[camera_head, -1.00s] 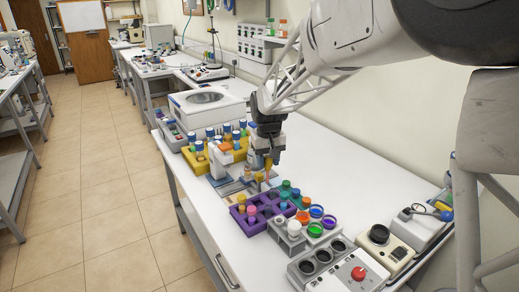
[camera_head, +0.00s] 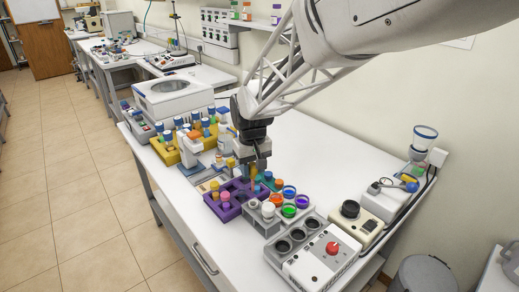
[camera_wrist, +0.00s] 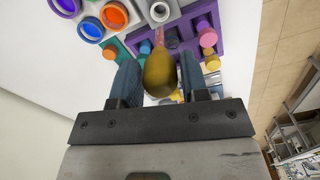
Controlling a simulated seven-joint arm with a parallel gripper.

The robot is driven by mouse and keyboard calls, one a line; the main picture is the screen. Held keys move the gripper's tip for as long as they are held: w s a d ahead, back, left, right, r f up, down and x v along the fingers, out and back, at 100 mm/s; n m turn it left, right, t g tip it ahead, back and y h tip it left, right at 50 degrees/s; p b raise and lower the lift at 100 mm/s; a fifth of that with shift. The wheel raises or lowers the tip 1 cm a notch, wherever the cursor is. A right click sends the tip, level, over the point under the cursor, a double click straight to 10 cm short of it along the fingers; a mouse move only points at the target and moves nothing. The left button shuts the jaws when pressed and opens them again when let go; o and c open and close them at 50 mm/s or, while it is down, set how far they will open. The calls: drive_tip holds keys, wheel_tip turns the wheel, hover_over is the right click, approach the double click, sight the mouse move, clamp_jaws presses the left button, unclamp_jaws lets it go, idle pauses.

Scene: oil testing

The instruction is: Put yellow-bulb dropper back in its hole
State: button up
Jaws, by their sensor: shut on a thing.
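My gripper (camera_head: 254,163) points down close above the purple rack (camera_head: 232,210). In the wrist view my gripper (camera_wrist: 160,76) is shut on the yellow-bulb dropper (camera_wrist: 160,74), with a finger on each side of its bulb. A pinkish stem runs from the bulb toward the purple rack (camera_wrist: 178,44). The stem's tip is hard to make out, and I cannot tell whether it is in a hole. The rack also holds pink, orange and yellow topped pieces at its near left side.
Beside the rack stand a grey holder with colored round caps (camera_head: 289,191) and a grey box with a red knob (camera_head: 332,247). A yellow rack of blue-capped tubes (camera_head: 168,152) is behind left.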

sight(253, 177)
drive_tip(key=shift+f, duration=0.3)
drive_tip(key=shift+f, duration=1.6)
drive_tip(key=shift+f, duration=3.35)
idle(2.8)
